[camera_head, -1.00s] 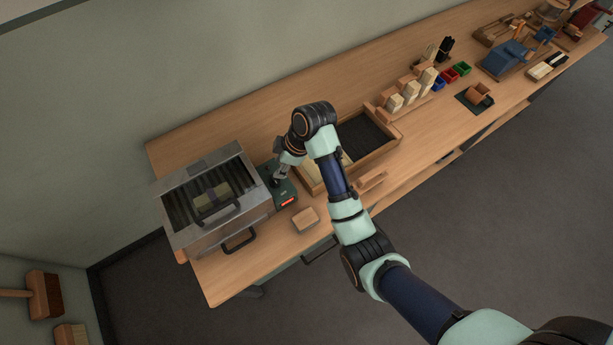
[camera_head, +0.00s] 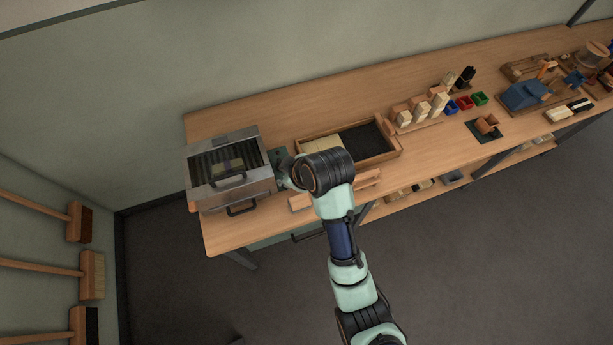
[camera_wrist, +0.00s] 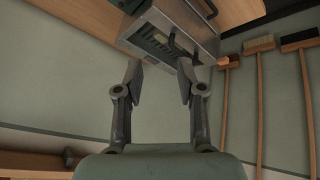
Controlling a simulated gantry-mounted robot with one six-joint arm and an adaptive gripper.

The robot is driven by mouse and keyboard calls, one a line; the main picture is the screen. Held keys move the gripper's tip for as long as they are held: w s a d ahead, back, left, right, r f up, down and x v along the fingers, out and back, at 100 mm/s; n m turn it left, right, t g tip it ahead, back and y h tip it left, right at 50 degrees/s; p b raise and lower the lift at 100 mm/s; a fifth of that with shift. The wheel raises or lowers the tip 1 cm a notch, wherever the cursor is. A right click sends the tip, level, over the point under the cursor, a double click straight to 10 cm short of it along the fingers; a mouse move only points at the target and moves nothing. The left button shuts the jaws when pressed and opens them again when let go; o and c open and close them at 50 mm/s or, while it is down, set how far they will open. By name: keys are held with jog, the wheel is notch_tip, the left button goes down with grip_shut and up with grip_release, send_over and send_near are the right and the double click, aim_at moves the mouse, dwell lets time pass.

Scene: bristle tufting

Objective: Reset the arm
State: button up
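My arm reaches up from the bottom of the head view over the front of the workbench (camera_head: 225,239). My gripper is mostly hidden behind my wrist in the head view, close to the right side of a metal box (camera_head: 264,183) with a ribbed top and dark handles. In the wrist view my gripper (camera_wrist: 160,75) shows two fingers spread apart with nothing between them. The metal box (camera_wrist: 205,38) shows beyond the fingertips in the wrist view.
A wooden tray (camera_head: 395,150) with light and dark bristle sections lies right of the box. Wooden blocks (camera_head: 402,118), red (camera_head: 465,102) and green bins (camera_head: 480,98) stand farther right. Brooms (camera_head: 92,275) hang on the left wall. The floor in front is clear.

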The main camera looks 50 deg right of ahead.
jog(key=shift+s+a+r, duration=0.25)
jog(key=shift+r, duration=0.2)
jog(key=shift+w, duration=0.1)
jog(key=a+r+m+t, duration=0.1)
jog(key=a+r+t, duration=0.2)
jog(key=a+r, duration=0.55)
jog(key=a+r+m+t, duration=0.1)
jog(key=a+r+t, duration=0.2)
jog(key=a, duration=1)
notch_tip(320, 180, up, 14)
jog(key=s+a+m+y+p, duration=0.1)
jog(key=a+p, duration=0.1)
jog(key=p, duration=1)
jog(key=shift+s+f, duration=0.15)
jog(key=shift+s, duration=0.1)
